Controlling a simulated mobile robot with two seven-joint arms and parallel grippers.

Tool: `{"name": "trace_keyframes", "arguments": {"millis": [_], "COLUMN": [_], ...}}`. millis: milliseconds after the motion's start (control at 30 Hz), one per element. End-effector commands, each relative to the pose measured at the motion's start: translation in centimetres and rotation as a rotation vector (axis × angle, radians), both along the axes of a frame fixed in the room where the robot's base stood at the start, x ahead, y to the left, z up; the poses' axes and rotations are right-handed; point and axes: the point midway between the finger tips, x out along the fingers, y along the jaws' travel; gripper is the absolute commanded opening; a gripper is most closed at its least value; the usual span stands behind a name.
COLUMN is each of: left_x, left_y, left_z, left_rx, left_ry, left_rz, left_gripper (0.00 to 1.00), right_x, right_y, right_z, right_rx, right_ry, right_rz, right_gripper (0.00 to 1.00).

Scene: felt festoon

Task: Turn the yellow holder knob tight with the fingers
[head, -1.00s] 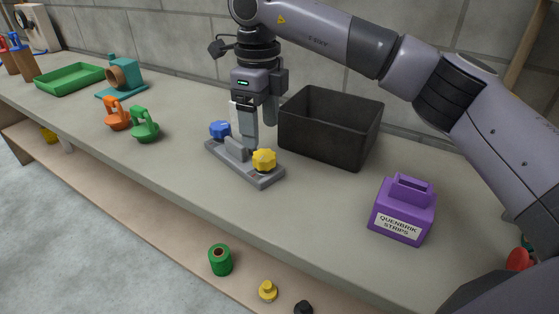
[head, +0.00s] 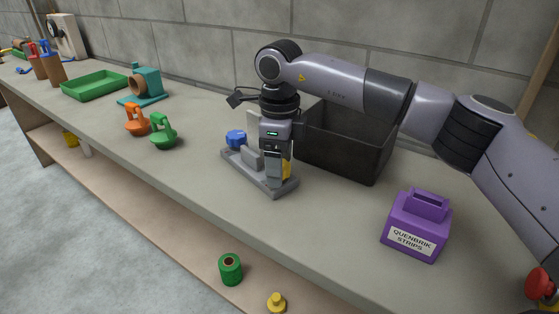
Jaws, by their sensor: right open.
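The grey holder (head: 235,161) lies on the bench near its middle. A blue knob (head: 236,137) stands at its far left end and shows clear. The yellow knob (head: 287,170) sits at its near right end, mostly hidden behind my right gripper. My right gripper (head: 273,184) points down over that end with its fingers at the yellow knob. It is open; whether the fingers touch the knob I cannot tell. My left gripper is not in view.
A black bin (head: 345,151) stands close behind my right gripper. A purple box (head: 417,224) labelled Quenbrik Strips is to the right. Orange (head: 137,124) and green (head: 163,136) clamp-like pieces, a teal fixture (head: 147,84) and a green tray (head: 94,87) are to the left.

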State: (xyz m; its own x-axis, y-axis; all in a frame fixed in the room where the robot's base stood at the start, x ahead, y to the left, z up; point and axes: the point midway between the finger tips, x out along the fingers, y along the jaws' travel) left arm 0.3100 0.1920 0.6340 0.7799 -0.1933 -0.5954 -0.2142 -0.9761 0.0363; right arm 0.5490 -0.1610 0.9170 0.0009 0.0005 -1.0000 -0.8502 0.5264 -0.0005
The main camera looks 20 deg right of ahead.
Motion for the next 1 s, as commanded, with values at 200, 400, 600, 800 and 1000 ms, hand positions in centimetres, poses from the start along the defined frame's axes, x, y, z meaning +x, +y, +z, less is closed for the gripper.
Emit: {"name": "trace_keyframes", "arguments": {"millis": [200, 400, 600, 800, 1000], "left_x": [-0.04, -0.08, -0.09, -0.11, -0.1], "left_y": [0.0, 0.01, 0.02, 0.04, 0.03], "left_z": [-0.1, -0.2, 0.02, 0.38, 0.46], "left_rx": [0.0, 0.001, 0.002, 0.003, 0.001], "left_ry": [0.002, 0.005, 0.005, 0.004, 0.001], "left_rz": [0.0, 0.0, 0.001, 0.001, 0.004], "left_gripper": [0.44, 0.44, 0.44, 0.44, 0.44], "right_x": [0.0, -0.01, 0.0, 0.0, 0.0], "right_y": [-0.02, -0.03, -0.02, -0.02, -0.02], "right_z": [-0.02, -0.01, 0.08, 0.08, 0.01], "right_rx": [0.0, -0.001, 0.0, -0.001, -0.001], "right_ry": [0.0, 0.001, 0.001, 0.001, 0.001], "right_rz": [-0.001, -0.001, -0.055, -0.233, -0.368], "right_gripper": [0.63, 0.16, 0.16, 0.16, 0.16]}}
